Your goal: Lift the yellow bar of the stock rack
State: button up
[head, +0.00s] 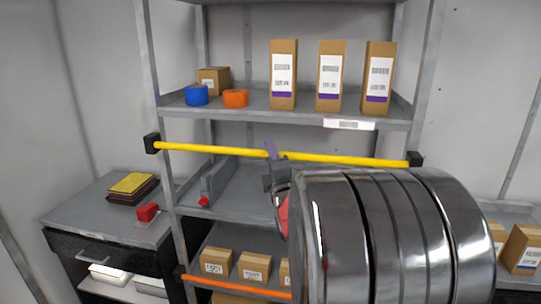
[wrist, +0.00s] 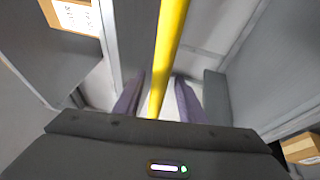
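The yellow bar (head: 340,159) runs across the front of the grey stock rack (head: 160,100), between black end brackets at its left (head: 152,143) and right (head: 415,159) posts. My gripper (head: 272,152) is at the middle of the bar, mostly hidden behind my shiny arm in the head view. In the wrist view the bar (wrist: 169,45) passes between the two purple fingers of my gripper (wrist: 160,95). The fingers stand apart, with a visible gap on both sides of the bar.
Tall boxes (head: 330,76), a blue roll (head: 196,95) and an orange roll (head: 235,98) stand on the shelf above the bar. Small cartons (head: 217,262) sit on a lower shelf behind an orange bar (head: 235,287). A drawer cabinet (head: 100,215) stands at left.

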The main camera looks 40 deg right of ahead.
jog(key=shift+d, duration=0.1)
jog(key=shift+s, duration=0.1)
grip_shut()
dwell(0.3)
